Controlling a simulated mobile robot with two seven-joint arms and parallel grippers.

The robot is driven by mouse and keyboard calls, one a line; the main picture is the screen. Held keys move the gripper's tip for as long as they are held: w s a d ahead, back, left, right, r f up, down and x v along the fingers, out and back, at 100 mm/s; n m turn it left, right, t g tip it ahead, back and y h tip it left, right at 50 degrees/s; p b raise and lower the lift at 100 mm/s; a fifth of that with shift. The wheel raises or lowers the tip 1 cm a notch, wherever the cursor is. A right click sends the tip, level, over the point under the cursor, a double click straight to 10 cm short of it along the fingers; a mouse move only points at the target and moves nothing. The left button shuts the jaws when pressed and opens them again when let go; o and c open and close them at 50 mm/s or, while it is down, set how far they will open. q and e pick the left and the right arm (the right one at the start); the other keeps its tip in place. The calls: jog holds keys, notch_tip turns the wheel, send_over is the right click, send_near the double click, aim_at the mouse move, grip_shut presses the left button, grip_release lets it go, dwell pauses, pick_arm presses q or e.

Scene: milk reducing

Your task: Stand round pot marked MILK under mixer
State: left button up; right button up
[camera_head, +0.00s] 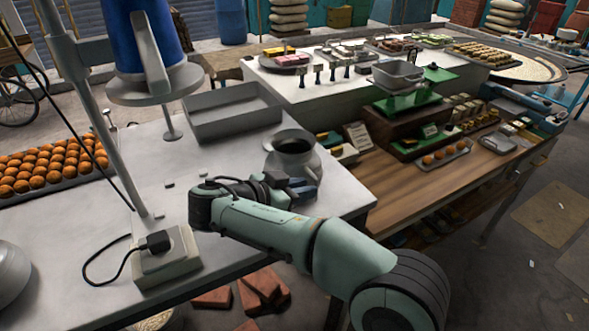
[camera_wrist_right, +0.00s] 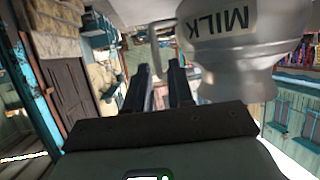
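The round grey metal pot (camera_head: 308,163) stands upright on the white table, to the right of the mixer. The mixer (camera_head: 145,40) has a blue motor over a round plate, and a short shaft ends in a small disc (camera_head: 172,136) above the tabletop. My right gripper (camera_wrist_right: 160,72) is close beside the pot, fingers apart with a gap between them. A thin pot handle (camera_wrist_right: 154,48) shows near the fingertips; no grip on it is visible. My left gripper is out of view.
An empty grey tray (camera_head: 235,112) lies behind the pot. A switch box (camera_head: 165,262) with a plug and black cable is at the front. A tray of orange balls (camera_head: 50,165) is at left.

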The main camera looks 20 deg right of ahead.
send_over(320, 208)
jog(key=shift+s+a+f+p, duration=0.15)
jog(key=shift+f+p, duration=0.1)
jog(key=shift+f, duration=0.35)
jog(key=shift+w+a+f+p, duration=0.1)
jog(key=shift+a+f+p, duration=0.1)
jog(key=shift+f, duration=0.4)
jog(key=shift+d+f, duration=0.25)
jog(key=shift+d, duration=0.15)
grip_shut()
jog(key=shift+r, duration=0.1)
